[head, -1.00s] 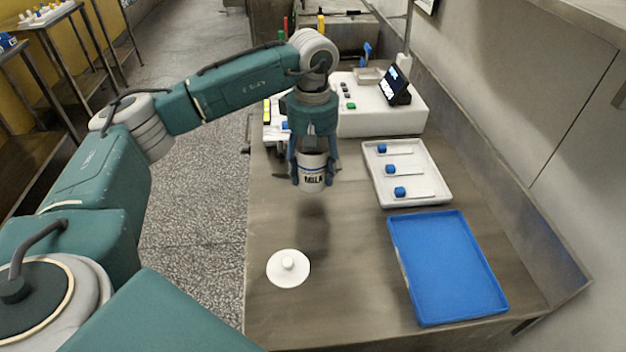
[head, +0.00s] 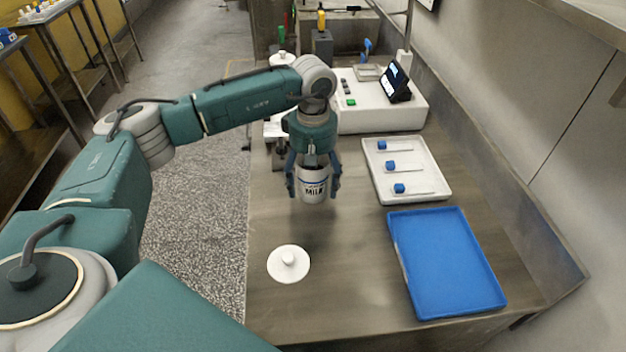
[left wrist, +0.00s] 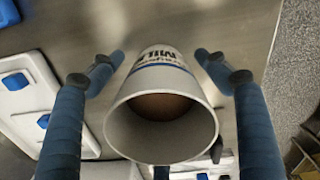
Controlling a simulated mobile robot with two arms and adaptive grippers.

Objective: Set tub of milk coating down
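The tub of milk coating (head: 313,187) is a white cup with a blue band and dark "MILK" lettering. It stands upright on the steel table, left of the white tray. My left gripper (head: 314,188) is above and around it, fingers open on both sides. In the left wrist view the tub (left wrist: 160,125) shows its open mouth and brown coating inside. Gaps show there between the tub and the fingertips of my left gripper (left wrist: 160,62). My right gripper is not in view.
A white lid with a knob (head: 288,264) lies nearer on the table (head: 350,290). At right are a white tray (head: 440,190) with several blue-ended tools and an empty blue tray (head: 450,265). A white machine with a screen (head: 378,115) stands behind. Bare table surrounds the lid.

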